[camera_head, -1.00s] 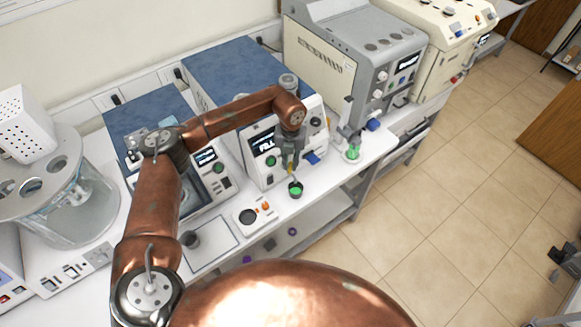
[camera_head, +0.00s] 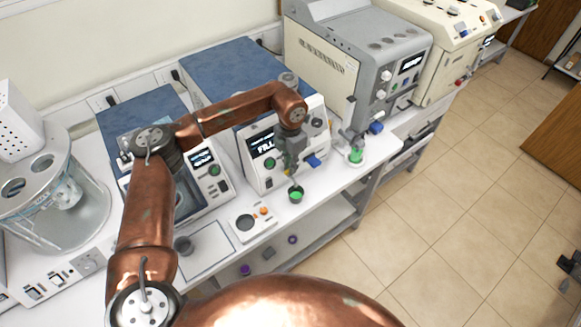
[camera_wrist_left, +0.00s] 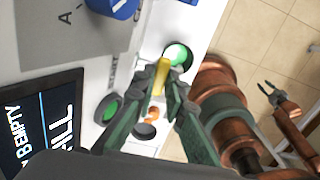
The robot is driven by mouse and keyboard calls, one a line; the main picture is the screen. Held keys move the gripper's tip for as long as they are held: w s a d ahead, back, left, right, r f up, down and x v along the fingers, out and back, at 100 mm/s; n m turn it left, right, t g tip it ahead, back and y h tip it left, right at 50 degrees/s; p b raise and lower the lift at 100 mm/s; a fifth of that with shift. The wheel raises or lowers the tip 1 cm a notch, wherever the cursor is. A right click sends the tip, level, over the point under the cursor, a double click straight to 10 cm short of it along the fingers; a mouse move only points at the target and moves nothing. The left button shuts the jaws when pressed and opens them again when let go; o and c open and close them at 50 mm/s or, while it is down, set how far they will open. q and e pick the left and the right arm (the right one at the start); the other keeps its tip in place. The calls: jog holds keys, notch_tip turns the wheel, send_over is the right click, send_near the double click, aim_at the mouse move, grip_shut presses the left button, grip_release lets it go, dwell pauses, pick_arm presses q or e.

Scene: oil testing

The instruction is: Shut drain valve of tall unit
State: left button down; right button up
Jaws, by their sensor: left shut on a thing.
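The tall unit (camera_head: 225,75) has a blue top and a pale front with a dark display reading "FILL". Its display (camera_wrist_left: 40,125) also shows large in the left wrist view, with "B EMPTY" partly readable. My left gripper (camera_head: 290,172) is at the unit's lower front, shut on the yellow valve handle (camera_wrist_left: 158,78), which stands between the fingertips in the left wrist view. The valve body is mostly hidden by the fingers. A cup with green contents (camera_head: 296,194) stands just below the gripper. My right gripper (camera_wrist_left: 266,90) is open and empty, away over the floor.
A grey unit (camera_head: 365,45) and another green vessel (camera_head: 356,154) are to the right.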

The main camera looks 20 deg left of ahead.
pick_arm(q)
jog(key=shift+m, duration=0.3)
pick_arm(e)
jog(key=shift+a+f, duration=0.1)
jog(key=shift+f, duration=0.05)
pick_arm(q)
jog(key=c, duration=2)
grip_release()
pick_arm(e)
jog(key=shift+a, duration=0.2)
pick_arm(q)
jog(key=shift+o, duration=0.2)
pick_arm(e)
jog(key=shift+d, duration=0.1)
pick_arm(q)
jog(key=shift+r, duration=0.15)
notch_tip(320, 180, up, 12)
